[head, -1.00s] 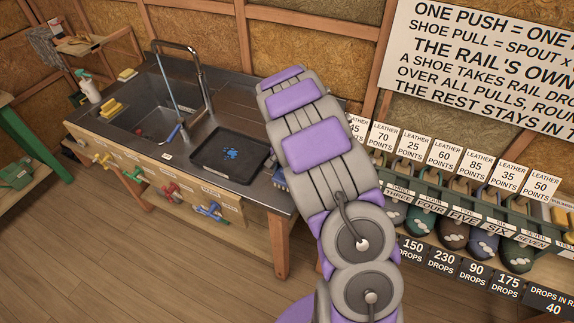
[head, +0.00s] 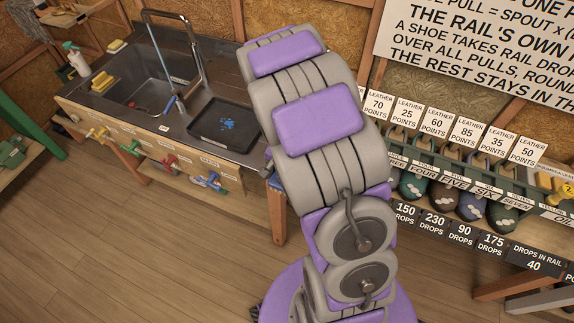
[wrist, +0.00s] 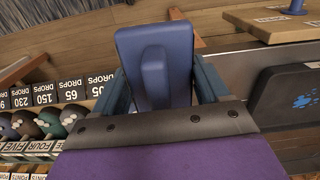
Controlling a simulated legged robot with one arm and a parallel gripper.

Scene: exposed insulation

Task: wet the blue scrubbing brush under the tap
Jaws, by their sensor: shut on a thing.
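The blue scrubbing brush (wrist: 155,65) sits between the two fingers of my gripper (wrist: 160,88) in the wrist view, its block-like back with a raised grip facing the camera. My gripper is shut on it. In the head view my arm hides the gripper; a small blue patch (head: 273,182) shows at the arm's left edge, and I cannot tell if it is the brush. The tall metal tap (head: 203,62) arches over the sink (head: 135,85) at the left, apart from my arm. A thin blue-grey line hangs below its spout; I cannot tell whether it is water.
A black tray (head: 225,125) with a blue splash lies on the counter between the sink and my arm. Yellow sponges (head: 103,80) and a spray bottle (head: 75,58) stand left of the sink. Coloured handles (head: 168,162) line the counter front. A green rack (head: 450,185) stands right.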

